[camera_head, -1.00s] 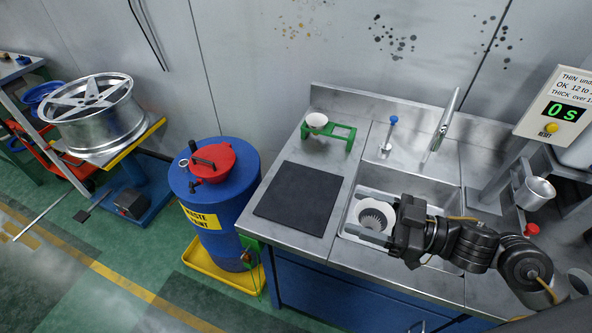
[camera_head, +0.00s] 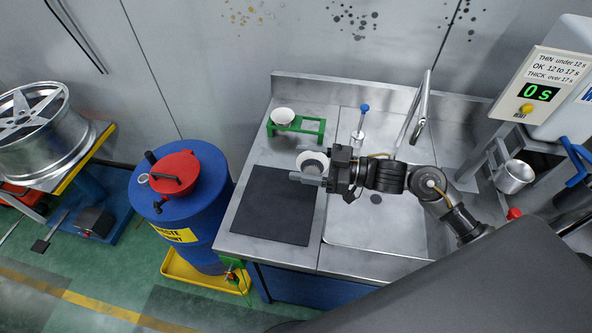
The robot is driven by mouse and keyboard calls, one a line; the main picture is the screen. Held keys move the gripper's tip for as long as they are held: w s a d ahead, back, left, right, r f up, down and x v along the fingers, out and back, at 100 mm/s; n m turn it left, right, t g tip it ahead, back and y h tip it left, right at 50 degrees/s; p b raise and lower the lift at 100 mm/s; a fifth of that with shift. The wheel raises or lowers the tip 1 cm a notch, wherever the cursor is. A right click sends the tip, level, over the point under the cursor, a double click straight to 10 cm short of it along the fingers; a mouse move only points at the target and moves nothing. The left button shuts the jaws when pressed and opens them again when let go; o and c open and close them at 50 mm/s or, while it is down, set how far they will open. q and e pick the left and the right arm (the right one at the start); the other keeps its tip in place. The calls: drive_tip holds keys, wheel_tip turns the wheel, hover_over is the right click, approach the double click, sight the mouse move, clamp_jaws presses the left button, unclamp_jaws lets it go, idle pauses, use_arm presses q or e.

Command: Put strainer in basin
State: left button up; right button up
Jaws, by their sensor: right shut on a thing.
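The strainer (camera_head: 311,161), a white round cup with a grey ribbed inside, shows at the tips of my right gripper (camera_head: 312,179). That gripper is shut on it; the fingers hide part of its near side. The strainer appears over the left rim of the basin (camera_head: 350,225), near the upper right corner of the dark mat; its height is hard to tell. The basin is a steel sink with a dark drain (camera_head: 376,198), and no other object shows in it. My right arm reaches across the basin from the right. My left gripper is not in view.
A white bowl (camera_head: 283,115) sits on a green stand (camera_head: 310,128) behind the dark mat (camera_head: 268,205). A faucet (camera_head: 421,115) and a blue-topped bottle (camera_head: 361,122) stand behind the basin. A metal cup (camera_head: 513,176) hangs below the timer (camera_head: 541,92). A blue drum (camera_head: 185,215) stands left.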

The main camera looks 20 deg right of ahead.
drive_tip(key=w+f, duration=0.1)
drive_tip(key=f, duration=0.1)
drive_tip(key=w+f, duration=0.2)
drive_tip(key=shift+a, duration=0.15)
drive_tip(key=shift+w+f, duration=0.25)
drive_tip(key=shift+f, duration=0.05)
drive_tip(key=shift+w+f+p, duration=0.15)
drive_tip(key=shift+f+p, duration=0.15)
drive_tip(key=shift+f, duration=0.05)
wheel_tip(320, 180, down, 2)
drive_tip(key=shift+f+p, duration=0.15)
drive_tip(key=shift+p, duration=0.3)
drive_tip(key=shift+f, duration=0.25)
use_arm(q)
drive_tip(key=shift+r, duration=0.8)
